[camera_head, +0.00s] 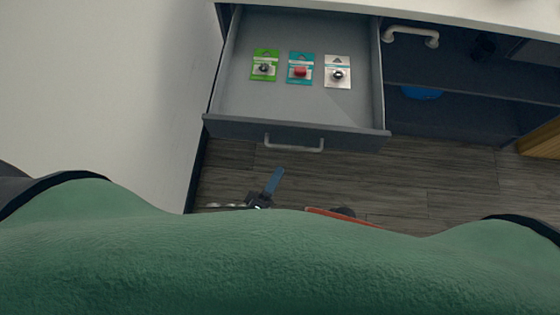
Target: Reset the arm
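What looks like part of my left gripper (260,199) shows low in the head view, just above the edge of my green body. It is a small dark piece with a blue strip, in front of the open drawer and apart from it. My body hides most of it, so I cannot tell whether it is open or shut. I cannot make out my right gripper.
An open grey drawer (250,127) holds a green packet (265,62), a teal packet with a red item (301,66) and a white packet (337,69). An open cabinet with a blue object (421,92) is at right. A white surface fills the left.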

